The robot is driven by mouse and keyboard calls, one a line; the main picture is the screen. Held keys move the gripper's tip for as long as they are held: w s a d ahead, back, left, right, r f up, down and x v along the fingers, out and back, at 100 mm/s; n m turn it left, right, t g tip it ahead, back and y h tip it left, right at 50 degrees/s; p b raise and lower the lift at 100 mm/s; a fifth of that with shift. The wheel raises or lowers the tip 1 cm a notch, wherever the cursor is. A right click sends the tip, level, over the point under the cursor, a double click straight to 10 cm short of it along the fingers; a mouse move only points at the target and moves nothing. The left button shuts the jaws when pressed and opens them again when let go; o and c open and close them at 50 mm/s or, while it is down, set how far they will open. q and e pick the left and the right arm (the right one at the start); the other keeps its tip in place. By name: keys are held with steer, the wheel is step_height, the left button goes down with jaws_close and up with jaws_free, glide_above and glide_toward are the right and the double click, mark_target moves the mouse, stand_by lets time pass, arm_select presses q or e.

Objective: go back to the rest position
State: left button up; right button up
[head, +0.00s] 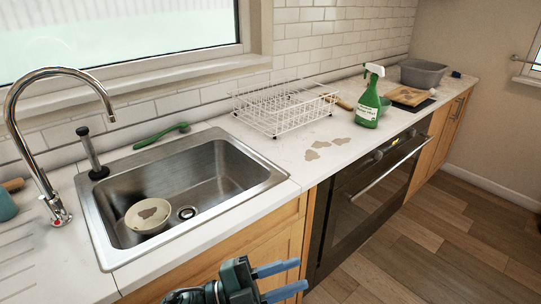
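My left gripper (302,274) is at the bottom middle of the head view, in front of the wooden cabinet doors. It points to the right. Its two blue fingers are apart, with nothing visible between them, so it is open and empty. It appears clear of the counter (318,150) and the sink (262,188). My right gripper is not in the head view.
The sink holds a stained bowl (140,222). A green brush (161,135) lies behind the sink. A white dish rack (282,122), a green spray bottle (368,103) and a grey tub (424,73) stand on the counter. Brown stains (320,145) mark it. Floor (440,240) at right is clear.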

arm_select(q)
steer(key=w+a+f+n+t+y+b, duration=0.1)
steer(key=w+a+f+n+t+y, duration=0.1)
steer(key=a+f+n+t+y, duration=1.2)
steer(key=s+a+f+n+g+y, duration=0.2)
steer(key=s+a+f+n+g, duration=0.1)
steer(key=s+f+n+g, duration=0.5)
steer(key=shift+s+a+f+n+y+b, duration=0.15)
steer(key=shift+s+n+y+b, duration=0.25)
steer(key=shift+s, duration=0.6)
steer(key=shift+a, duration=0.1)
